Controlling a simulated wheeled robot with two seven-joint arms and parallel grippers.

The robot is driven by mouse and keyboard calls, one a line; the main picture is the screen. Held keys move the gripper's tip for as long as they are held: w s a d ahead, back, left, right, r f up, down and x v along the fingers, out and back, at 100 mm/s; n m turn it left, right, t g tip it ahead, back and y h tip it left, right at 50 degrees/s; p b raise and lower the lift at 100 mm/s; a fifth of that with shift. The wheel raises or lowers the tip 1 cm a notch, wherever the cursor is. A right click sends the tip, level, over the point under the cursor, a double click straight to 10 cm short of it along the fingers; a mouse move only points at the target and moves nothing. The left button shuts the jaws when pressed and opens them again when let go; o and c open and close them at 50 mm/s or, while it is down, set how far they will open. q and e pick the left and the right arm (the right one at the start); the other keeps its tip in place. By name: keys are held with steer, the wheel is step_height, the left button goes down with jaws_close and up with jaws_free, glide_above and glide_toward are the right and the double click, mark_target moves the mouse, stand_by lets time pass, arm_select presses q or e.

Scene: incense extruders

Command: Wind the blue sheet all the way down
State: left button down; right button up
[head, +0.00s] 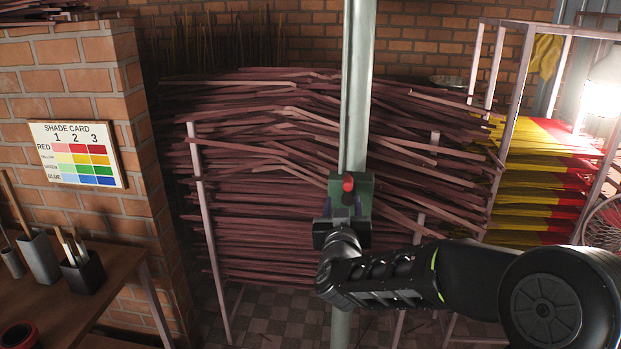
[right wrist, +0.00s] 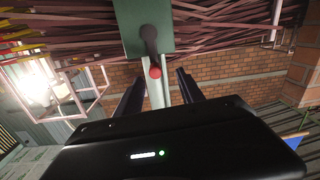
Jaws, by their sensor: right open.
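A green winch box (head: 364,190) is fixed to a pale upright post (head: 359,80) in the head view. A short dark crank with a red knob (head: 348,184) sticks out from it. In the right wrist view, the green box (right wrist: 133,30) shows at the top, with the crank's red knob (right wrist: 155,72) between and just beyond the fingertips. My right gripper (head: 344,203) is open right in front of the winch; its two fingers (right wrist: 157,76) hold nothing. My left gripper is not in view.
Racks of dark red incense sticks (head: 270,170) stand behind the post. Yellow and red bundles (head: 540,190) lie on a rack at right. A shade card (head: 76,155) hangs on a brick pillar, above a wooden table (head: 110,285) with brush holders at left.

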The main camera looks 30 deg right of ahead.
mark_target(347, 188)
steer(key=shift+s+d+r+n+h, duration=0.25)
steer(key=shift+r+n+h, duration=0.05)
steer(key=shift+r+n, duration=0.1)
steer(key=p+x, duration=0.1)
steer(key=x, duration=0.6)
steer(key=shift+w+d+f, duration=0.1)
steer(key=shift+w+d, duration=0.2)
steer(key=shift+c, duration=0.5)
jaws_close()
stand_by(0.9)
